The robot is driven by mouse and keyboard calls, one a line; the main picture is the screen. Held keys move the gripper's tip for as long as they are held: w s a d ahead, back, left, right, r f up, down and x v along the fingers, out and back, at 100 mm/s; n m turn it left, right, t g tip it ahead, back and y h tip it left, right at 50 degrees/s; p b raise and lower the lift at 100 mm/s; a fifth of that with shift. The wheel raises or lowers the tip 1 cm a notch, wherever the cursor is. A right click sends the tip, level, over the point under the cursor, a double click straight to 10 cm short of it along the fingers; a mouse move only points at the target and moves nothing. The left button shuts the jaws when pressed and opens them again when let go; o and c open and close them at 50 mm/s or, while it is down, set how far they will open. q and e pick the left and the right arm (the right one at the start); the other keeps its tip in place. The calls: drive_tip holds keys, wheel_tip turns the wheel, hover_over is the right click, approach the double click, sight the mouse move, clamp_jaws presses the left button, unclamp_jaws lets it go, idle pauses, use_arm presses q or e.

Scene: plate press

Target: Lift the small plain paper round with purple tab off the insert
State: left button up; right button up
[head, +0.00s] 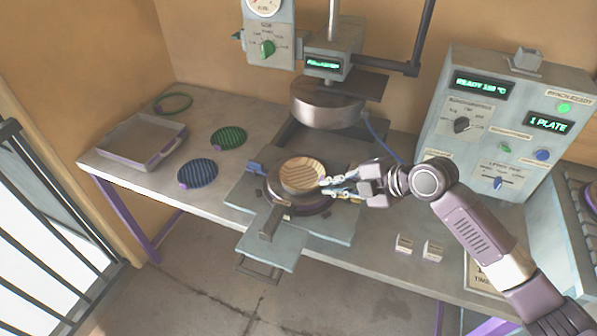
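A tan, faintly striped round (302,174) lies in the dark round insert (311,208) on the press base. I take it for the paper round; its purple tab cannot be made out, and my fingertips cover part of its right edge. My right gripper (326,187) reaches in from the right, with its fingertips at that edge. The two fingers lie close together at the tips, and I cannot tell whether they are shut on the tab or touching the round. My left gripper is not in view.
The press head (326,105) hangs raised above the insert. A blue round (198,172) and a green round (228,137) lie left of it, beside a grey tray (133,141) and a green ring (173,103). The control box (494,140) stands right. Two small blocks lie in front.

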sight(313, 187)
drive_tip(key=p+x, duration=0.1)
drive_tip(key=x, duration=0.1)
drive_tip(key=shift+a, duration=0.4)
drive_tip(key=p+x, duration=0.1)
drive_tip(key=x, duration=0.1)
drive_tip(key=shift+w+a+f, duration=0.15)
drive_tip(key=shift+f, duration=0.25)
clamp_jaws()
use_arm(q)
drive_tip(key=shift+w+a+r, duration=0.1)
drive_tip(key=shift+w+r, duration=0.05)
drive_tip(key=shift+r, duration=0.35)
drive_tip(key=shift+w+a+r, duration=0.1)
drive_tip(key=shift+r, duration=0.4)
